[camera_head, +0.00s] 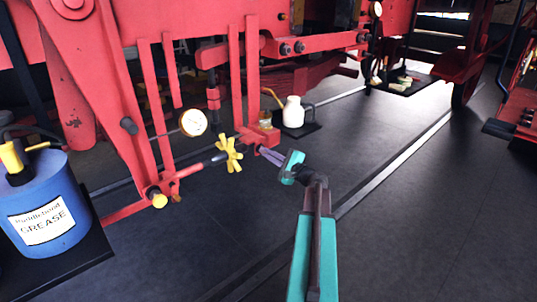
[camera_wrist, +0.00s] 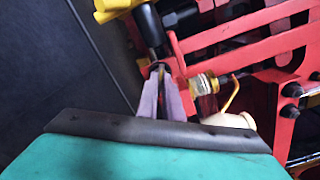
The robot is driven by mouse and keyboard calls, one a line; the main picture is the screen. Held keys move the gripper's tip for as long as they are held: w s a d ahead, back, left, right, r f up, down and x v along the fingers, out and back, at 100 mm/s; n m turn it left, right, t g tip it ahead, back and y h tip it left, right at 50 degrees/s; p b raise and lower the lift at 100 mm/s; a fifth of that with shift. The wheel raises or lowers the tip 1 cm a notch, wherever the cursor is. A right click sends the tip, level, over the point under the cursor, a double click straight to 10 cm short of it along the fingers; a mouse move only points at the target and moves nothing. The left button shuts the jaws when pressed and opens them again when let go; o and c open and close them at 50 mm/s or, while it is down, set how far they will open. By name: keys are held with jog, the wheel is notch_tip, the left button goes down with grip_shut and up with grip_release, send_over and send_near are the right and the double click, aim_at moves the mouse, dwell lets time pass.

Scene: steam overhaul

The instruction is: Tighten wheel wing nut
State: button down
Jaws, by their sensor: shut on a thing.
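A yellow star-shaped handwheel (camera_head: 229,154) sits on a shaft beside the red frame, and part of it shows at the top of the wrist view (camera_wrist: 115,8). My gripper (camera_head: 262,150) is just right of it, its pale purple fingers pointing at the end of the red bracket (camera_head: 262,136). In the wrist view my gripper (camera_wrist: 160,78) is shut on a small dark part at the bracket's end, next to a black cylinder (camera_wrist: 149,30). The fingers hide most of this part; it appears to be the wing nut, but its wings cannot be made out.
A white oil can (camera_head: 293,112) and a small jar (camera_head: 265,120) stand behind the gripper. A pressure gauge (camera_head: 193,122) is left of the handwheel. A blue grease drum (camera_head: 45,205) stands at the far left.

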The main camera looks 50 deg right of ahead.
jog(key=shift+d+m+p, duration=0.1)
jog(key=shift+m+p, duration=3.55)
jog(key=shift+m, duration=2.35)
jog(key=shift+f, duration=0.15)
jog(key=c, duration=1.9)
grip_release()
